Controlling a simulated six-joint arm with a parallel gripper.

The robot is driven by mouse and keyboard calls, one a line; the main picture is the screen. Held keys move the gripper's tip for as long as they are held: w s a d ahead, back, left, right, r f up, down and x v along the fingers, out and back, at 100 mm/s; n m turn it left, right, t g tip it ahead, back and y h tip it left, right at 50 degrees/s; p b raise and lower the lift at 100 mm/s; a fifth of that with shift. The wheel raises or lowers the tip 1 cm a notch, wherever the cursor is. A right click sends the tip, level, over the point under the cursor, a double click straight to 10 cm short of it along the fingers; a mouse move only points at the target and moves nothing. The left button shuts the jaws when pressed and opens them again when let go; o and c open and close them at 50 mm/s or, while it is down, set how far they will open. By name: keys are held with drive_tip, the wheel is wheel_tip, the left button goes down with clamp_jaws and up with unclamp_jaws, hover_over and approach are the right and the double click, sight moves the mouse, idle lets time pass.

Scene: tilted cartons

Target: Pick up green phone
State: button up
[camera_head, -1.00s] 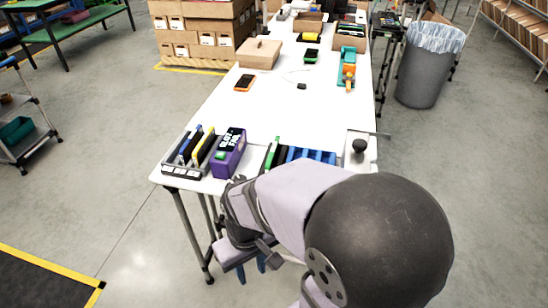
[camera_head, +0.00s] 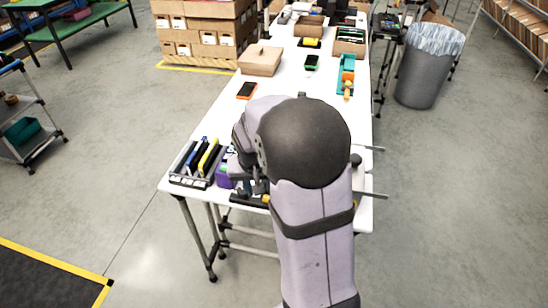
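A phone with a green edge and dark screen (camera_head: 311,62) lies flat on the far part of the white table, right of the cardboard box. An orange-edged phone (camera_head: 246,90) lies nearer, on the left side. My gripper (camera_head: 256,186) is low over the near end of the table, beside the purple box and well short of these phones. My arm covers most of it, and its fingers cannot be made out.
A grey rack with upright blue, black and yellow items (camera_head: 197,163) stands at the near left corner. A purple box (camera_head: 224,178) is partly hidden beside it. A cardboard box (camera_head: 261,60) and a teal-orange holder (camera_head: 346,76) stand farther back.

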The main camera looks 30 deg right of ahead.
drive_tip(key=w+d+r+m+p, duration=0.1)
drive_tip(key=w+d, duration=0.1)
drive_tip(key=d, duration=0.1)
drive_tip(key=w+d+r+m+p, duration=0.1)
drive_tip(key=w+d, duration=0.1)
drive_tip(key=w+d+r+m+t+h+p, duration=0.1)
drive_tip(key=w+d, duration=0.2)
drive_tip(key=shift+d+r, duration=0.35)
drive_tip(key=shift+p+x, duration=1.55)
drive_tip(key=shift+x, duration=2.15)
drive_tip(key=shift+s+a, duration=0.1)
drive_tip(key=shift+a, duration=0.1)
drive_tip(key=shift+c, duration=0.4)
clamp_jaws()
